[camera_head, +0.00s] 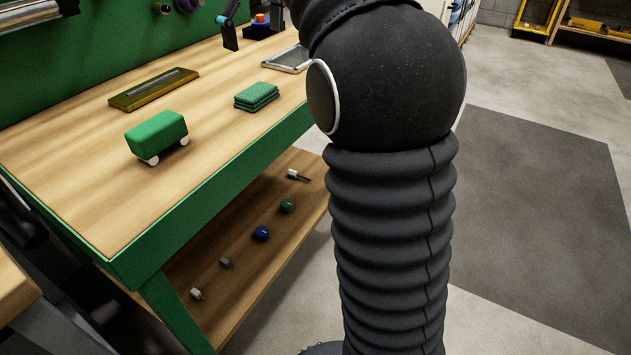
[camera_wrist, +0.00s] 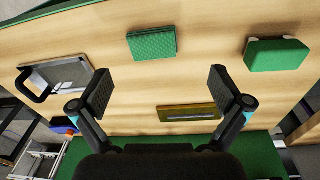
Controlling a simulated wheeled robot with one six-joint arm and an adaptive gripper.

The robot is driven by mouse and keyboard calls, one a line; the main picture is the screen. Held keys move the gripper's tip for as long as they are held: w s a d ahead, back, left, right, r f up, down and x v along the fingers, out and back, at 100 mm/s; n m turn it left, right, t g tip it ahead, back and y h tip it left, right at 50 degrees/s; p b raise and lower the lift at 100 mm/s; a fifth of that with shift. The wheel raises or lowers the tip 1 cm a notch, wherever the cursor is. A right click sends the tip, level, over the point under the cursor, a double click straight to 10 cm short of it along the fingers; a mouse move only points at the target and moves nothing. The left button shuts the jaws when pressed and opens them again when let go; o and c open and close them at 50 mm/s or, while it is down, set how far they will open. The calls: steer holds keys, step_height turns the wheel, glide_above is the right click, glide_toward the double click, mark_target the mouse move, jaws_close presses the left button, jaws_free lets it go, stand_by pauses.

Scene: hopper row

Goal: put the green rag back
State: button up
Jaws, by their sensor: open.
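The green rag (camera_head: 256,97) is a folded, layered, textured pad lying flat on the wooden bench top (camera_head: 75,165). It also shows in the wrist view (camera_wrist: 152,43), above and between my fingers. My gripper (camera_wrist: 158,93) is open, with its two pads wide apart and nothing between them. It is over the bench and apart from the rag.
A green block with white feet (camera_head: 157,135) stands left of the rag. An olive tray (camera_head: 122,101) lies farther back, and a grey framed tray (camera_head: 287,60) sits beyond the rag. Small objects, including a blue ball (camera_head: 262,233), lie on the lower shelf.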

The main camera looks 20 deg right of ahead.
steer(key=s+f+m+t, duration=0.4)
steer(key=s+f+m, duration=0.1)
steer(key=s+f, duration=1.8)
steer(key=s, duration=0.3)
steer(key=shift+m+t, duration=0.3)
steer(key=shift+m, duration=0.1)
